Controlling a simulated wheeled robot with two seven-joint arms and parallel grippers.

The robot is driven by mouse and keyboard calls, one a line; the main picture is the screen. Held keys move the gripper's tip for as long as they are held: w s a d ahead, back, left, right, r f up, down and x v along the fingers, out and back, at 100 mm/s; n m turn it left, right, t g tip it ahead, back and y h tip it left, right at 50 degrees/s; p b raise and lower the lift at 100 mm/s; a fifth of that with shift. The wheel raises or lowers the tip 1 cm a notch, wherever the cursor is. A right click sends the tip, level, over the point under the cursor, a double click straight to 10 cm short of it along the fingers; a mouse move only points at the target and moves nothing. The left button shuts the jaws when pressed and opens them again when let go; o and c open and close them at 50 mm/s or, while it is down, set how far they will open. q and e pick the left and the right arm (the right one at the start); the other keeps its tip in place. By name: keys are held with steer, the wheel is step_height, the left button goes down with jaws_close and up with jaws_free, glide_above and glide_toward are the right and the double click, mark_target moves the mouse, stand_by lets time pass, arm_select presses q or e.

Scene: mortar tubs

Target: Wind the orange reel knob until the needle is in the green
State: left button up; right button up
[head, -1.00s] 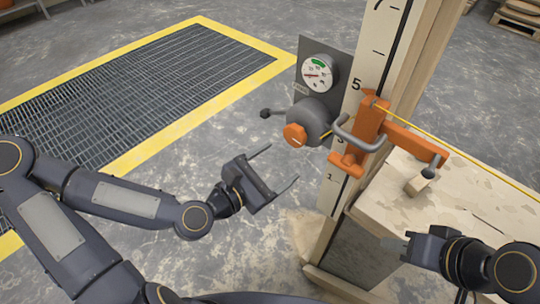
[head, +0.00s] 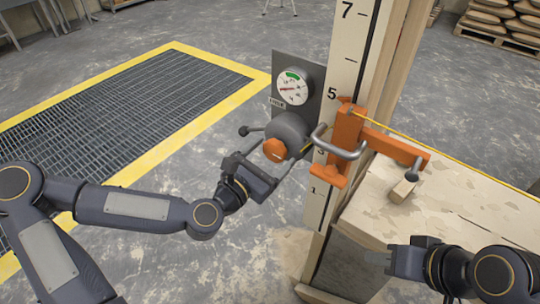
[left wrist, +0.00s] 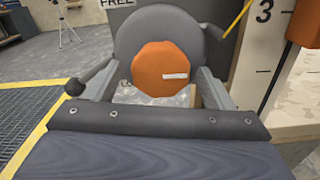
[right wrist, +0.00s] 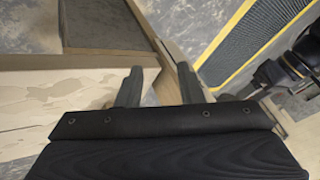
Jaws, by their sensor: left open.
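The orange reel knob (head: 275,149) is a faceted disc on the front of a dark grey round reel (head: 291,128). In the left wrist view the knob (left wrist: 160,62) faces me, between the two fingers. My left gripper (head: 279,155) is open in front of the knob, one finger on each side; I cannot tell whether they touch it. Above the reel, a round white gauge (head: 293,92) has a green arc at its top. Its needle seems to point left, outside the green. My right gripper (head: 379,262) is open and empty beside the bench.
An orange clamp bracket (head: 345,140) with a grey bent handle (head: 338,150) sits right of the reel on the numbered post (head: 342,60). A ball-ended lever (head: 245,130) sticks out left of the reel. A wooden bench (head: 440,205) stands right. A yellow-edged floor grating (head: 120,110) lies left.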

arm_select(q)
steer(key=c, duration=1)
steer(key=m, duration=0.5)
steer(key=shift+a+b, duration=0.1)
steer(key=shift+b, duration=0.25)
steer(key=m+b, duration=0.1)
steer(key=m, duration=0.4)
steer(key=m+b, duration=0.2)
steer(key=m, duration=0.3)
steer(key=shift+r, duration=0.1)
steer(key=m+b, duration=0.2)
steer(key=m, duration=0.1)
steer(key=shift+m, duration=0.4)
steer(key=shift+r+m+b, duration=0.1)
steer(key=shift+m+b, duration=0.7)
steer(key=shift+m, duration=0.7)
